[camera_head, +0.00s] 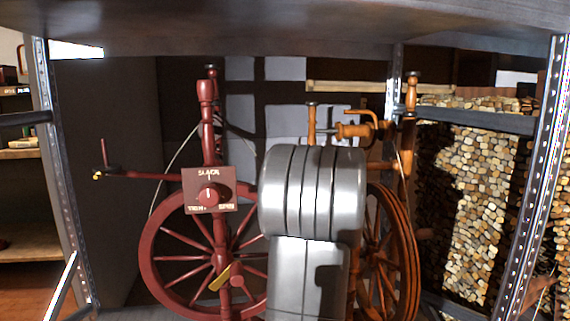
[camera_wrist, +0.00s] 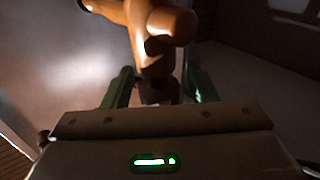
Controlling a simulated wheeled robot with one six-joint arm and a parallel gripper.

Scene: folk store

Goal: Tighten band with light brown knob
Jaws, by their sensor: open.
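A light brown spinning wheel (camera_head: 411,240) stands right of centre in the head view, largely hidden behind my grey arm. A turned light brown wooden piece (camera_wrist: 155,40) fills the top middle of the wrist view; I cannot tell if it is the knob. My gripper (camera_wrist: 161,90) is open, its green fingers apart, with a dark brown part (camera_wrist: 159,91) between them. Contact is unclear. My fingers are hidden in the head view.
Metal shelf posts stand at left (camera_head: 62,180) and right (camera_head: 535,190). A dark shelf board (camera_head: 290,22) spans the top. Stacked firewood (camera_head: 465,200) is behind on the right. The red wheel is close beside my arm.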

